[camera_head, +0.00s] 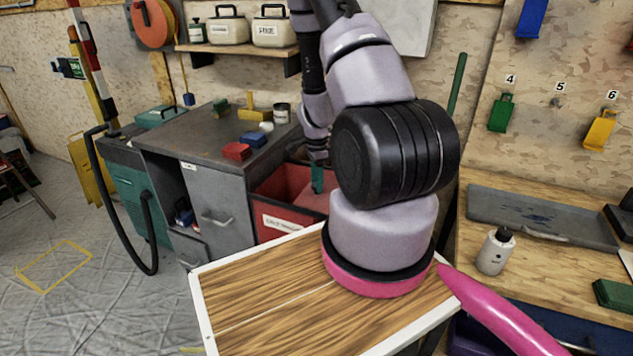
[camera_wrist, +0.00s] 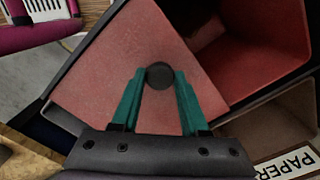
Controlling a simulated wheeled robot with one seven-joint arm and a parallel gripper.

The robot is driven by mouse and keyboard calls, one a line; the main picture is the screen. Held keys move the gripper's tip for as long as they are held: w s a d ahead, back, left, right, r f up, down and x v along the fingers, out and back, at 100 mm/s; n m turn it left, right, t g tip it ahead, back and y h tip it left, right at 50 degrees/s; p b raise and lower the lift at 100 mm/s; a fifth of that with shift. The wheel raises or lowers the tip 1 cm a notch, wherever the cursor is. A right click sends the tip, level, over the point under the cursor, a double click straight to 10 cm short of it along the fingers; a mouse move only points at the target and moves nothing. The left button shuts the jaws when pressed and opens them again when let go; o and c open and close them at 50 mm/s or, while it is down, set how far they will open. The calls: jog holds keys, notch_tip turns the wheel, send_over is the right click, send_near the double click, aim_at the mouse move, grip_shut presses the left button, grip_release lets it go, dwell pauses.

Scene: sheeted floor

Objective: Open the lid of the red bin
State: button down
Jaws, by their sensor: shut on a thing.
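The red bin (camera_head: 268,192) stands between the grey cabinet and my wood-topped base, with a white label on its front. Its light red lid (camera_head: 314,199) shows partly behind my arm; in the wrist view the lid (camera_wrist: 125,60) lies askew across the bin, and the deep red inside (camera_wrist: 265,55) is open to view at the right. My gripper (camera_head: 318,180) is at the lid, its green fingers pointing down. In the wrist view my gripper (camera_wrist: 159,82) has its fingers on either side of the lid's dark round knob (camera_wrist: 159,75), shut on it.
A grey cabinet (camera_head: 218,205) with small coloured blocks on top stands left of the bin. A workbench (camera_head: 520,240) with a bottle (camera_head: 495,250) is at the right.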

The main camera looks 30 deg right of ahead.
jog(key=shift+c, duration=2.1)
grip_release()
notch_tip(320, 180, up, 11)
